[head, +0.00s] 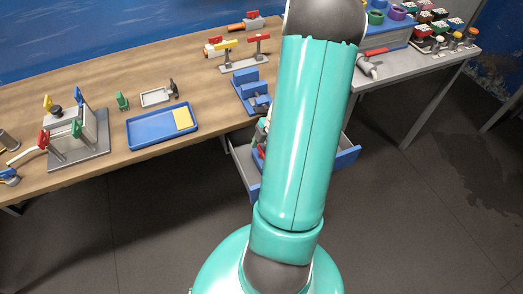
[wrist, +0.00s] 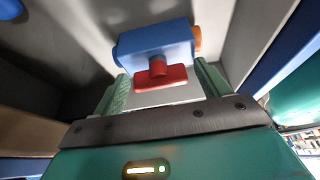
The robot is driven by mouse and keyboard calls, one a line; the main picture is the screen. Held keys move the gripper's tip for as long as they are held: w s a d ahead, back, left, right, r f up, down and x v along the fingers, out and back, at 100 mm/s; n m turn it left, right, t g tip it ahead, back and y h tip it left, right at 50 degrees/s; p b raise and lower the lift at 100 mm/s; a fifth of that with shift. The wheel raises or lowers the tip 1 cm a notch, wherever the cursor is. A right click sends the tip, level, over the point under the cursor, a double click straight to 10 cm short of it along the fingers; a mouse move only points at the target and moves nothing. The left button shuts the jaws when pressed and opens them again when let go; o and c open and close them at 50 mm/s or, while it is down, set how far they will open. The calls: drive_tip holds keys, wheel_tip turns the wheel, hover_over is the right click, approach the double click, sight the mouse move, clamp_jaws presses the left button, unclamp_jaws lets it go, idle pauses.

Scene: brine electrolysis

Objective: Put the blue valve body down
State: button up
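The blue valve body (wrist: 155,42), with a red handle (wrist: 160,77) and an orange end (wrist: 197,39), is just beyond my fingertips in the wrist view. My gripper (wrist: 161,68) has its two green fingers spread wide, one on each side of the red handle. I see no finger closed on the handle. Whether the body touches the grey surface behind it is hard to tell. The open drawer (head: 243,168) under the table shows in the head view. My own arm hides my gripper and most of the drawer's inside there.
The wooden table (head: 110,90) holds a blue tray (head: 150,139) with a yellow piece, a grey fixture (head: 85,152) and a blue stepped block (head: 247,88). A grey bench (head: 405,70) with several small items stands at the right. The floor in front is clear.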

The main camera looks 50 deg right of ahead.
drive_tip(key=shift+r, duration=0.1)
drive_tip(key=v, duration=1.2)
drive_tip(key=shift+r, duration=0.1)
